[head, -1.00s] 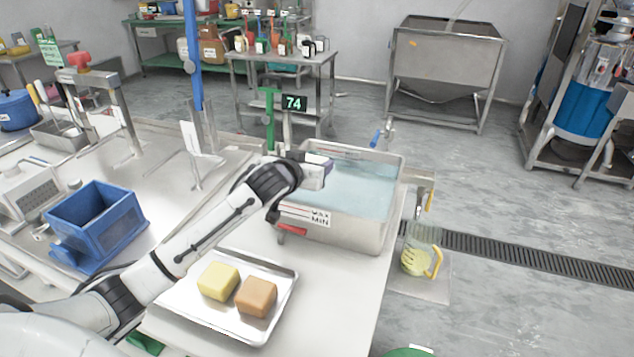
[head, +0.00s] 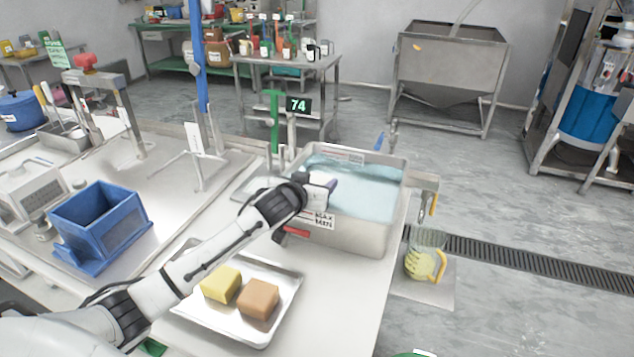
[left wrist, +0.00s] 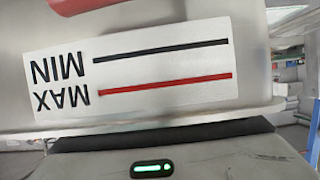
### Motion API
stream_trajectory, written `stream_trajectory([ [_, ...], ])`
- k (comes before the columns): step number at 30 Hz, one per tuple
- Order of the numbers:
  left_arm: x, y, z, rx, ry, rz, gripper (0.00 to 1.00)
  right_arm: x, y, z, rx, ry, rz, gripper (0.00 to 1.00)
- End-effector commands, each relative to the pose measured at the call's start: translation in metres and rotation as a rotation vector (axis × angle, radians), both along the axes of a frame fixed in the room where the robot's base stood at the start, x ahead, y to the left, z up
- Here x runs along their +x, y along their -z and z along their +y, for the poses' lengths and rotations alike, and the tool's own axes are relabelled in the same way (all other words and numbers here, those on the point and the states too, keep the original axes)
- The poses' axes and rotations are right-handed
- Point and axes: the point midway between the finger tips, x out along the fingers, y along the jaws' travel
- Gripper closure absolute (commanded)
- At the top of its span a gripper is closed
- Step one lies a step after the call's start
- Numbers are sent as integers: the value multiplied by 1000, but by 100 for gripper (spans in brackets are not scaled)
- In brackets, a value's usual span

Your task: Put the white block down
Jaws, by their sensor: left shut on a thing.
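My left gripper (head: 325,186) is at the near-left rim of the metal water tank (head: 362,236). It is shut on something. The white block cannot be made out clearly in either view; the wrist and fingers hide what is held. In the left wrist view, the tank's white MIN and MAX label (left wrist: 150,75) fills the picture upside down, and part of my gripper's body with a green light shows below it. My right gripper is not in view.
A metal tray (head: 250,333) with a yellow block (head: 221,284) and a brown block (head: 258,299) lies in front of the tank. A blue box (head: 100,226) stands on the left. A red-handled valve (head: 292,232) sticks out from the tank. The table between tray and tank is mostly clear.

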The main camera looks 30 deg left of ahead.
Motion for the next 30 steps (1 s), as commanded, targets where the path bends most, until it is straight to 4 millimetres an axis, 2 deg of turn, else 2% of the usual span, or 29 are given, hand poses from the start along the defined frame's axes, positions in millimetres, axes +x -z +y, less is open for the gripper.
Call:
stream_trajectory([
  [4,-1,6,0,1,-1,8,76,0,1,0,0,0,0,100],
  [5,-2,8,0,0,-1,12,44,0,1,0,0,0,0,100],
  [7,-2,9,0,-1,-1,14,33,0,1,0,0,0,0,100],
  [8,-2,9,0,-1,-1,14,31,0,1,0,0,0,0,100],
  [17,-3,11,0,0,-1,22,31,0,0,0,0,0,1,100],
  [21,-3,-4,0,1,0,21,31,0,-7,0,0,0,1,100],
  [23,-11,-3,-3,-1,1,21,31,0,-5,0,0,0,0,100],
  [30,-52,-25,-13,0,1,13,31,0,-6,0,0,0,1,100],
])
